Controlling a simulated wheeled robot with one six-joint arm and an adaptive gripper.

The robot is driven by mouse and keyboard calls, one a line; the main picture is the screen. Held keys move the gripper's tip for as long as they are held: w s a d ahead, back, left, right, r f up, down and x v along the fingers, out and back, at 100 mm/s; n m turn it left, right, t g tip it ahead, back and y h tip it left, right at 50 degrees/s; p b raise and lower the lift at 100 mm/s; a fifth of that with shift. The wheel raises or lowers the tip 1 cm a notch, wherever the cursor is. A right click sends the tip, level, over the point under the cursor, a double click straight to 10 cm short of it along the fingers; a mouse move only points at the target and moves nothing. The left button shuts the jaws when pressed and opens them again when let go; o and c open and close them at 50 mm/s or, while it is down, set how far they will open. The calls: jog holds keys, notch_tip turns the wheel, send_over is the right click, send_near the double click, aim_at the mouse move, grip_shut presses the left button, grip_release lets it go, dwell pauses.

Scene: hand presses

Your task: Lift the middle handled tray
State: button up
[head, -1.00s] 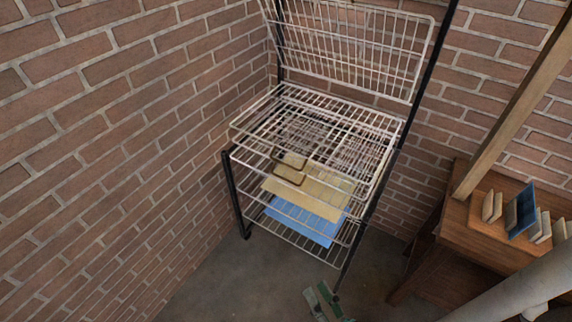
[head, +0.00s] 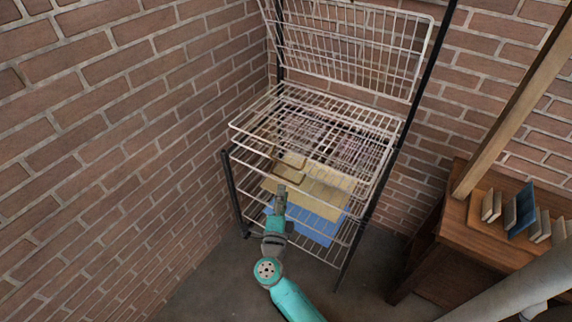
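A wire rack (head: 385,133) stands in the brick corner, its top wire tray tilted up at the back. Below it are several wire tray levels; I cannot tell for sure which one is the middle handled tray. A blue sheet (head: 318,229) lies on a lower level. My gripper (head: 281,188) is at the rack's front, just below the loop in the picture. Its fingers are too small to tell whether they are open or touching anything.
A wooden bench (head: 455,222) at the right holds a small board with several upright blocks, one of them blue (head: 525,205). A wooden post (head: 515,95) rises from it. Brick walls close in the left and back. Grey floor (head: 195,290) is free in front.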

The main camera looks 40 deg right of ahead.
aim_at(286, 164)
jog(key=shift+m, duration=0.3)
jog(key=x, duration=1.1)
jog(key=shift+w+d+f, duration=0.1)
jog(key=shift+w, duration=0.25)
grip_shut()
